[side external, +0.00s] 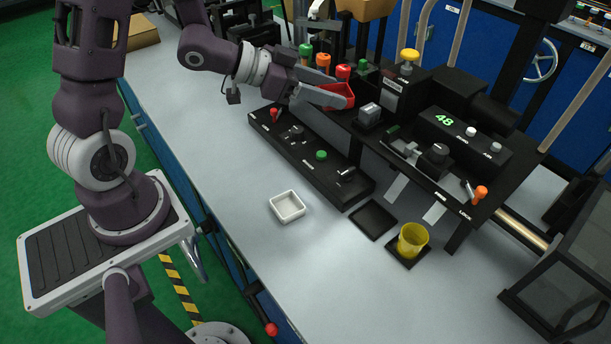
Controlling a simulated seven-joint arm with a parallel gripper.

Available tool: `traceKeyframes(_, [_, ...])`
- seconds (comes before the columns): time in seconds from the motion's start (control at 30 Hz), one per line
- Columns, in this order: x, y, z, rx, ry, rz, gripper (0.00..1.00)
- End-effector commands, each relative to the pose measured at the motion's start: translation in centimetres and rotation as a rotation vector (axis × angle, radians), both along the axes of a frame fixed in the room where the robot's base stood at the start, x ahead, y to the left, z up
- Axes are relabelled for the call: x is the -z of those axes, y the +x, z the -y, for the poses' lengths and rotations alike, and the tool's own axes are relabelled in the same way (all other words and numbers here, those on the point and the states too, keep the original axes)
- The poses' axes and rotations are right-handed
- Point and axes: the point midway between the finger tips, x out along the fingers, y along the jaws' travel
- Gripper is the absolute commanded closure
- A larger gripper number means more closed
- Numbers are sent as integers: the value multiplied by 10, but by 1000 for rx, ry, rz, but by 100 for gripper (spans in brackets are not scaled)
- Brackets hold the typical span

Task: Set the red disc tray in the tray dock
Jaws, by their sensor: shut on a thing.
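The red disc tray (343,91) is at the end of my gripper (325,96), over the back of the bench near the black machine. My gripper's pale fingers are shut on the tray, and they hide part of it. I cannot tell whether the tray touches anything below it. No label marks the tray dock. An empty black square plate with a raised rim (373,220) lies on the bench in front of the machine and may be the dock.
A white square dish (287,207) and a yellow cup (412,240) stand on the bench. A black control panel (310,153) with knobs and levers lies below my gripper. Coloured knobs (323,61) stand close behind it. The bench's front left is clear.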

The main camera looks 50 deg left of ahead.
Motion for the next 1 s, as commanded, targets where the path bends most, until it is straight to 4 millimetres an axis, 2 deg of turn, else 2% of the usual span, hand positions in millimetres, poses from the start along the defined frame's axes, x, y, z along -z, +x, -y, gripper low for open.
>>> traceKeyframes(0.03, [19,-8,11,74,-10,-14,88])
traceKeyframes(0.1, [43,-25,32,223,-13,-12,88])
traceKeyframes(0.2, [68,-55,63,440,-11,-5,88])
traceKeyframes(0.3, [82,-83,85,607,-8,-1,88])
traceKeyframes(0.4, [88,-100,97,696,-5,1,88])
traceKeyframes(0.53, [117,-106,100,724,-8,-5,88])
traceKeyframes(0.8, [170,-105,100,721,-5,-4,88])
traceKeyframes(0.9, [184,-104,100,720,-4,-1,88])
traceKeyframes(1.0, [188,-104,99,719,-2,1,88])
